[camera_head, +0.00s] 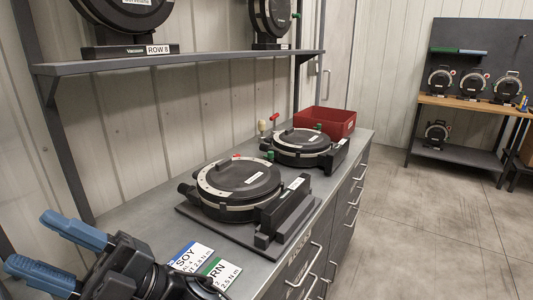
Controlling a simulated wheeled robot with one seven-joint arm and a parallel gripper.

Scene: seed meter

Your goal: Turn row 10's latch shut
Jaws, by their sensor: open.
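Two black round seed meters lie flat on the grey bench. The nearer meter (240,178) sits on a dark base plate, with a small red part (237,156) on its far rim and a green part (270,156) close behind. The farther meter (302,139) lies behind it. Their small white labels are too small to read, so I cannot tell which is row 10, nor make out its latch. My gripper (28,240) is at the lower left, with its two blue fingers apart and empty. It is left of the nearer meter and clear of it.
A shelf (190,62) above the bench holds a meter marked ROW 8 (130,50) and another meter (270,22). A red bin (326,121) stands at the bench's far end. Seed cards (190,256) lie at the front. A second workbench (470,104) stands at right, across open floor.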

